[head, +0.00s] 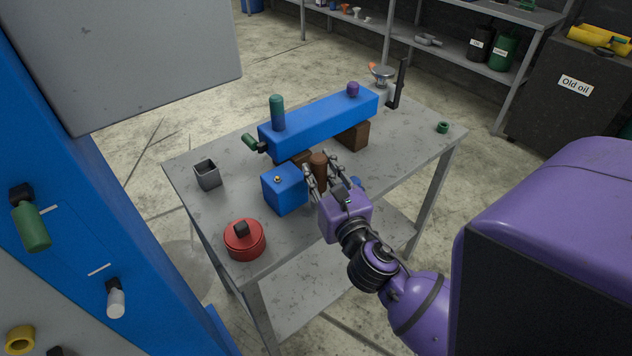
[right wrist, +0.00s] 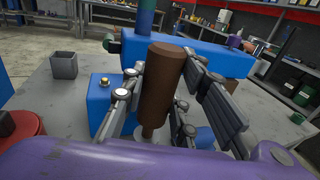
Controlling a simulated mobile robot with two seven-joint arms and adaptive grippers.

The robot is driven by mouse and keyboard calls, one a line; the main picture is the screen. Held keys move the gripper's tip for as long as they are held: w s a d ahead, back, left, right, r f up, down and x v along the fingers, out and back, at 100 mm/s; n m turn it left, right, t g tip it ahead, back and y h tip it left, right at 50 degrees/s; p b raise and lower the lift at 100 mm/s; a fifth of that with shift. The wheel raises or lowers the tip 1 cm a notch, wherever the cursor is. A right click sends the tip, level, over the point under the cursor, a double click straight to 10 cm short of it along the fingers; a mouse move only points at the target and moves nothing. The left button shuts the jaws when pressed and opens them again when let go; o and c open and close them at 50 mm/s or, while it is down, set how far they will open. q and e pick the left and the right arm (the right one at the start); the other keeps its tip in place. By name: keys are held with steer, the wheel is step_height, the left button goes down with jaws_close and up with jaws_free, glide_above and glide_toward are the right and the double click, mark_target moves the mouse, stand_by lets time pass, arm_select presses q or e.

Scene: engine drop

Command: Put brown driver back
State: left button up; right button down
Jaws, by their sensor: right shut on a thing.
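The brown driver (head: 319,172) stands upright between the fingers of my right gripper (head: 325,175), close to the blue block on the table. In the right wrist view the brown driver (right wrist: 162,90) shows its thick handle between the gripper's fingers (right wrist: 168,100), which are shut on it. Its lower end is partly hidden by my wrist. A green-handled driver (head: 30,228) and a white-handled one (head: 116,300) are on the blue panel at the left. My left gripper does not show.
The grey table (head: 210,217) bears a long blue bar (head: 322,122), a small blue cube (head: 284,190), a red round can (head: 245,240), a grey square cup (head: 207,174) and a small green ring (head: 442,127). The table's front left stretch between cup and can is clear.

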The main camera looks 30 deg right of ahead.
mark_target(321, 189)
steer(key=shift+w+f, duration=0.2)
steer(key=shift+f, duration=0.05)
steer(key=f, duration=0.2)
steer(key=shift+w+d+f+b, duration=0.15)
steer(key=shift+w+f+b, duration=0.15)
steer(key=shift+w+b, duration=0.05)
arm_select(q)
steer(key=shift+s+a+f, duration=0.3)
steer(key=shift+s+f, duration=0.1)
arm_select(e)
steer(key=shift+f, duration=0.35)
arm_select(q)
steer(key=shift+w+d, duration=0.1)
arm_select(e)
steer(key=c, duration=1.4)
jaws_free()
